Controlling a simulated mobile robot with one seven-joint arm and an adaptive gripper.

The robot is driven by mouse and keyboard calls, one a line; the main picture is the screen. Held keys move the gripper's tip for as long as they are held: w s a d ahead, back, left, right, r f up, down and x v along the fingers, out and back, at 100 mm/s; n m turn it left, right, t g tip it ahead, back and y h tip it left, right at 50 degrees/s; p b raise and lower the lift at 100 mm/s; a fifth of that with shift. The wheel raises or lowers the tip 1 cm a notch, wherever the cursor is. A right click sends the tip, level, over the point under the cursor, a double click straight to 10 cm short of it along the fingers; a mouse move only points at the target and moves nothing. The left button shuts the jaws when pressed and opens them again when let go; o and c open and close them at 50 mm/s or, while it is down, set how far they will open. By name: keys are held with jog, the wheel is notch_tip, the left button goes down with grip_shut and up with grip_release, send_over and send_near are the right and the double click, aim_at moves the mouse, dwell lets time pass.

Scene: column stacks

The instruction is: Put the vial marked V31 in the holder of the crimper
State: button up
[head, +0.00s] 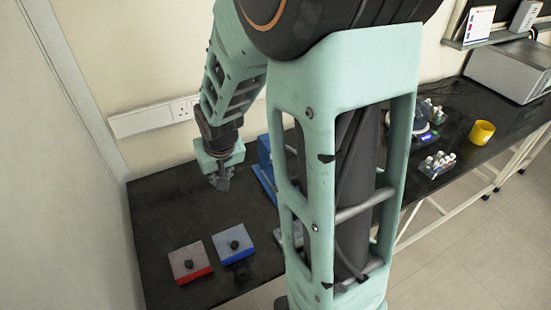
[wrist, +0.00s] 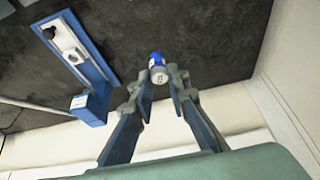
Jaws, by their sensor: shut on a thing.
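My gripper (wrist: 161,84) is shut on a small vial (wrist: 157,67) with a blue end and a pale end. Dark marks show on the pale end, too small to read surely. In the head view my gripper (head: 221,183) is above the dark bench, and the vial cannot be made out there. The blue crimper (wrist: 91,104) lies left of my gripper in the wrist view, apart from the vial. A pale block with a round spot, perhaps its holder (wrist: 72,55), sits on its blue base. In the head view the crimper (head: 264,158) is partly hidden by my arm.
A red-fronted box (head: 187,275) and a blue-fronted box (head: 237,256), each with a black knob, stand near the bench's front. Left of the boxes, the bench (head: 155,215) is bare.

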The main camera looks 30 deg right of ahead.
jog(key=shift+w+d+f+m+g+h+b, duration=0.2)
jog(key=shift+w+d+f+m+b, duration=0.6)
jog(key=shift+d+f, duration=2.15)
jog(key=shift+w+d+f+m+h+b, duration=0.35)
jog(key=shift+d+f+b, duration=0.95)
jog(key=shift+d, duration=2.95)
jog(key=shift+w+d+f+m+g+h+b, duration=0.15)
jog(key=shift+w+d+f+m+b, duration=0.45)
jog(key=shift+d+f, duration=2.45)
jog(key=shift+s+d+r+b, duration=0.2)
jog(key=shift+d+r+b, duration=0.3)
jog(key=shift+d+b, duration=0.1)
jog(key=shift+f+b, duration=0.95)
jog(key=shift+b, duration=0.3)
jog(key=o, duration=0.9)
jog(key=shift+o, duration=0.3)
jog(key=shift+o, duration=1.4)
